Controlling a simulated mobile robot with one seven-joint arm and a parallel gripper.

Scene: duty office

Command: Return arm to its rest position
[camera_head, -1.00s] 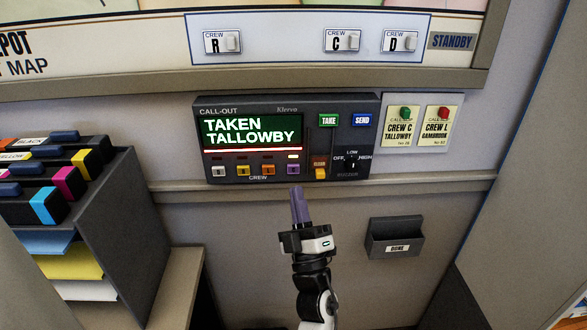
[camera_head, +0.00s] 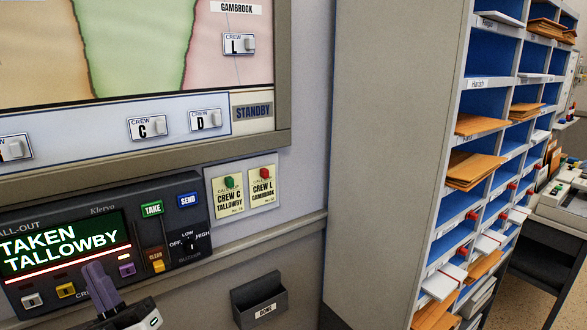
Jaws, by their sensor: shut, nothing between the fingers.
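My gripper (camera_head: 100,277) is at the lower left of the picture, in front of the lower part of the call-out panel (camera_head: 208,235). Its purple fingers are shut with nothing between them. They hide part of the panel's crew button row. The panel's screen (camera_head: 62,246) reads "TAKEN TALLOWBY". The green TAKE button (camera_head: 152,209) and blue SEND button (camera_head: 187,200) are at its upper right. I cannot tell whether the fingers touch the panel.
A small dark tray marked DONE (camera_head: 259,300) is on the wall right of my gripper. A tall pigeonhole rack (camera_head: 453,206) with envelopes stands at the right.

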